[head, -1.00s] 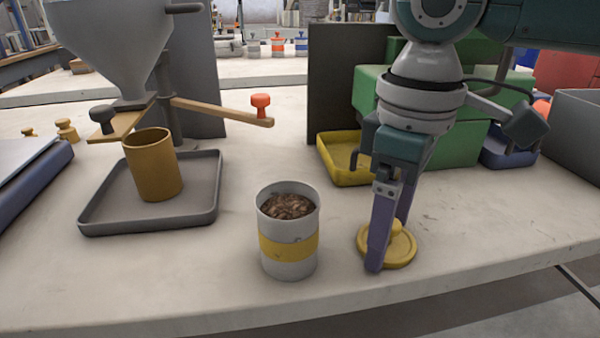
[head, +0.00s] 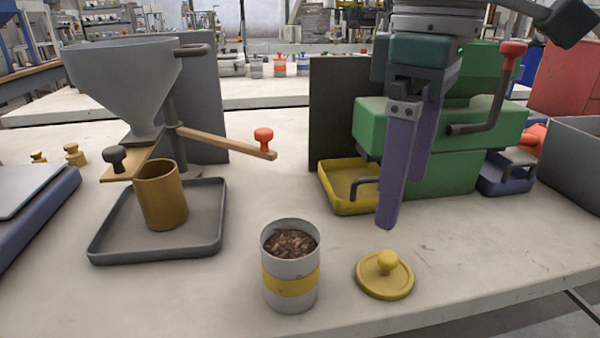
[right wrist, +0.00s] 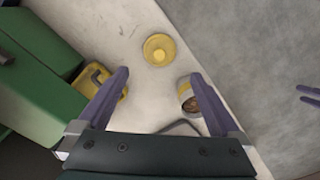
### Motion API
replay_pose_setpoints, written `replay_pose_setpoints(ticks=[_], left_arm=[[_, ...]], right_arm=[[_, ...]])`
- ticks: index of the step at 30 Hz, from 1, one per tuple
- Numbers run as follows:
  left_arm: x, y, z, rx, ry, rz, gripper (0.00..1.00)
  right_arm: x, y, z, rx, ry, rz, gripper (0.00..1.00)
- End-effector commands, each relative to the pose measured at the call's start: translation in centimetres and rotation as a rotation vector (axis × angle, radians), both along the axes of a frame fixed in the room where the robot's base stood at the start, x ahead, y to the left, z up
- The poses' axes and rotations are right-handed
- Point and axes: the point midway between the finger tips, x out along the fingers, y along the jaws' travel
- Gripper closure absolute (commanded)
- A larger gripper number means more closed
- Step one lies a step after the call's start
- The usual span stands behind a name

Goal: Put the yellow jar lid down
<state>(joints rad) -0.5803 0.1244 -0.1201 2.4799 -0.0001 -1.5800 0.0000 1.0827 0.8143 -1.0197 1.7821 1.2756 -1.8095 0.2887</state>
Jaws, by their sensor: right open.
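The yellow jar lid (head: 385,274) lies flat on the bench with its knob up, to the right of the jar. It also shows in the right wrist view (right wrist: 159,50), beyond the fingertips. The grey jar (head: 290,268) with a yellow band stands upright, uncovered, with brown pellets inside; it is partly hidden behind a finger in the right wrist view (right wrist: 187,97). My right gripper (head: 402,215) is open and empty, above and behind the lid, apart from it. My left gripper is not in the head view; purple finger-like tips (right wrist: 310,95) show at the right edge of the right wrist view.
A hopper (head: 125,85) stands over an ochre cup (head: 162,195) in a grey tray (head: 100,250). A green machine (head: 440,180) with a yellow tray (head: 350,207) stands behind my right gripper. A grey bin (head: 580,150) is at the right. The bench front edge is close to jar and lid.

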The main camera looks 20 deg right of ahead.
Motion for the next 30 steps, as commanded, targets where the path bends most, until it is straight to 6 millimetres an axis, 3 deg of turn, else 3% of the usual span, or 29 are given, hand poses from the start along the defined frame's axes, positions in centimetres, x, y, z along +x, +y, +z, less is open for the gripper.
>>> replay_pose_setpoints(ticks=[2,5,8,15,19,23,30], left_arm=[[0.0,0.0,0.3,0.001,0.000,-0.001,0.50],[0.0,0.0,0.3,0.001,0.000,-0.001,0.50],[0.0,0.0,0.3,0.001,0.000,-0.001,0.50],[0.0,0.0,0.3,0.000,-0.001,0.001,0.50],[0.0,-0.1,0.3,-0.003,-0.001,0.002,0.50],[0.0,-0.2,0.3,-0.006,-0.001,0.004,0.50],[0.0,-0.2,0.3,-0.008,-0.001,0.006,0.50]], right_arm=[[0.0,0.0,1.0,0.000,-0.001,0.000,0.00],[-0.1,0.5,0.9,0.005,-0.001,0.014,0.00],[-0.7,2.2,-0.8,0.026,-0.014,0.064,0.00],[-4.3,9.8,-6.9,0.198,-0.132,0.165,0.00],[-6.1,11.7,-8.6,0.274,-0.200,0.112,0.00],[-8.4,11.7,-10.0,0.307,-0.256,-0.013,0.00],[-13.4,6.3,-12.2,0.183,-0.303,-0.287,0.00]])
